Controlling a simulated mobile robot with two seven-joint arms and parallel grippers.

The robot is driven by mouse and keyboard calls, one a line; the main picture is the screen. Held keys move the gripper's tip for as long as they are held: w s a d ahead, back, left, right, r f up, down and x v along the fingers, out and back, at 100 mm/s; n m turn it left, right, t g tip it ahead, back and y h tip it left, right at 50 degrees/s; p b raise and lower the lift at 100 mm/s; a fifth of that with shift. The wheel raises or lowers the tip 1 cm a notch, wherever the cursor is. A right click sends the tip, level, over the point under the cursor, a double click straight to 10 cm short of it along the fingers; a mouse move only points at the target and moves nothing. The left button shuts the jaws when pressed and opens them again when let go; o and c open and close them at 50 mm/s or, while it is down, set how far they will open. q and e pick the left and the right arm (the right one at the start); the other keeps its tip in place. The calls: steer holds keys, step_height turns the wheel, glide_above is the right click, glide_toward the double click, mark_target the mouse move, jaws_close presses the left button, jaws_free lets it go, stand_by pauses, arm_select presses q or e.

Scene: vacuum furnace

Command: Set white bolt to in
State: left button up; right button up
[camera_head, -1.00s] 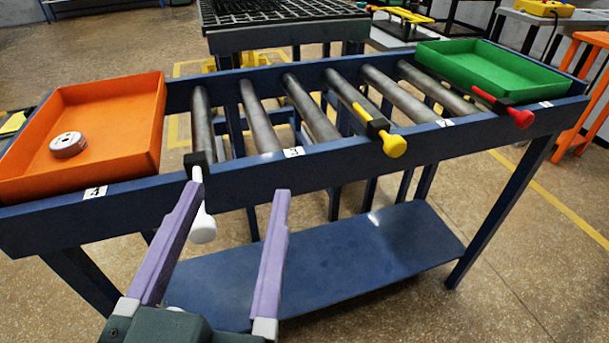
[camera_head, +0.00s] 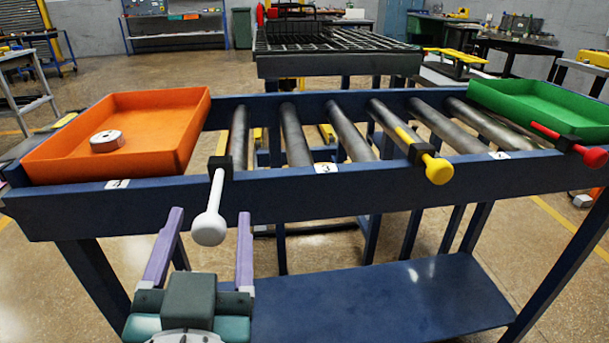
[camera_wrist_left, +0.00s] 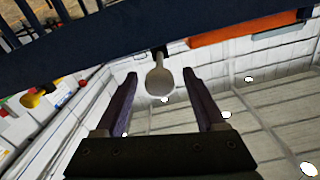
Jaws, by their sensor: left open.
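The white bolt (camera_head: 210,220) is a white rod with a round knob, sticking out from a black bracket on the front rail of the blue roller table (camera_head: 330,193). My left gripper (camera_head: 210,215) is open with purple fingers. In the head view its fingertips show on either side of the knob, and the fingers hold nothing. In the left wrist view the white bolt (camera_wrist_left: 159,78) appears beyond the fingertips, between the two fingers (camera_wrist_left: 160,100), with no contact visible. My right gripper is not in view.
A yellow-knobbed bolt (camera_head: 437,170) and a red-knobbed bolt (camera_head: 592,157) sit further right on the same rail. An orange tray (camera_head: 180,135) holding a round disc (camera_head: 106,141) is at the left end, a green tray (camera_head: 540,108) at the right. Space in front of the rail is free.

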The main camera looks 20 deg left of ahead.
arm_select(q)
steer(key=shift+w+a, duration=0.1)
steer(key=shift+w, duration=0.1)
steer(key=shift+c, duration=0.4)
jaws_close()
stand_by(0.9)
